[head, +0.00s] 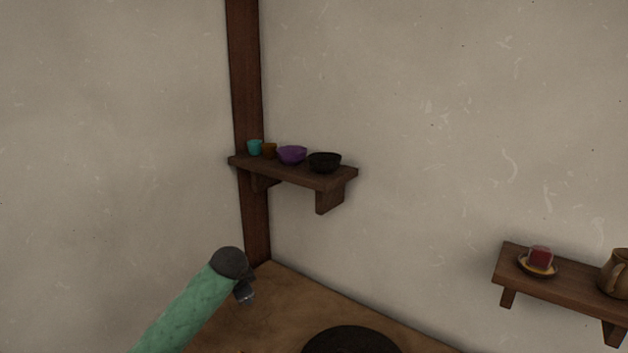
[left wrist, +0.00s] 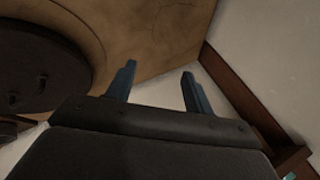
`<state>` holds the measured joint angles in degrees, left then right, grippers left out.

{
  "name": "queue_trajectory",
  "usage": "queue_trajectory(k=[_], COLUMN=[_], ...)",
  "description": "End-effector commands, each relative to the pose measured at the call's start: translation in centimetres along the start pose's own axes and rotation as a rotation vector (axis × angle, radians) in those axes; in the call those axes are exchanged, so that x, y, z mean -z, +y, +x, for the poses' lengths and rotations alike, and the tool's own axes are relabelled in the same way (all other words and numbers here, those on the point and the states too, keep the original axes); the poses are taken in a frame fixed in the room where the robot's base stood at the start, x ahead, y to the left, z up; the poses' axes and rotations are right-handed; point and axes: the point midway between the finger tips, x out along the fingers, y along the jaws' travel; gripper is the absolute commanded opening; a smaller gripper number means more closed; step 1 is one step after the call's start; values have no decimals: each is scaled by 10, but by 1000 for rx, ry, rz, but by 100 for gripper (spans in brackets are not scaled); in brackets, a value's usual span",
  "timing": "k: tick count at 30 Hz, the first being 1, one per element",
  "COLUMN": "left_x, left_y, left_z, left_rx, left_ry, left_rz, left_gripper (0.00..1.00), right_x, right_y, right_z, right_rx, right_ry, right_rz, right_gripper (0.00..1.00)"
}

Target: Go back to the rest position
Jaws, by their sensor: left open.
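My left arm comes in from the lower left in the head view. It has a green sleeve and a dark end, with the left gripper (head: 245,292) small at its tip, in front of the corner. In the left wrist view the two blue fingers of my left gripper (left wrist: 158,72) stand apart with nothing between them. Behind them is a bare brown surface (left wrist: 165,40). My right gripper is not in view.
A wall shelf (head: 290,174) holds small cups and bowls, including a purple bowl (head: 292,155) and a black bowl (head: 325,162). Another shelf (head: 565,290) at right holds a saucer and jug (head: 616,275). A dark round stone (left wrist: 40,65) lies on the brown surface.

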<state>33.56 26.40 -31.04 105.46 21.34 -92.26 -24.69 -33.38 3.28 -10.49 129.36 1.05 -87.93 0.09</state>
Motion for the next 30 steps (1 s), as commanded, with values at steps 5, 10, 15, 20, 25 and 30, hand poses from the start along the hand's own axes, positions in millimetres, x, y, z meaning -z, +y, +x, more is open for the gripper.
queue_trajectory(k=[5,10,15,20,25,30], left_x=[2,-13,-35,-61,-93,-126], left_y=[40,81,123,166,214,266], left_z=[-18,-24,-25,-24,-22,-20], left_rx=[48,54,42,20,-14,-65], left_ry=[81,120,128,113,78,28], left_rz=[-285,-464,-571,-626,-679,-731], left_gripper=[52,52,52,52,52,52], right_x=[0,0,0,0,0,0], right_y=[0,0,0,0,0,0], right_z=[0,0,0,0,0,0], right_rx=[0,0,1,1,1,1], right_ry=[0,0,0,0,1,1], right_rz=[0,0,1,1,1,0], right_gripper=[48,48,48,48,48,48])
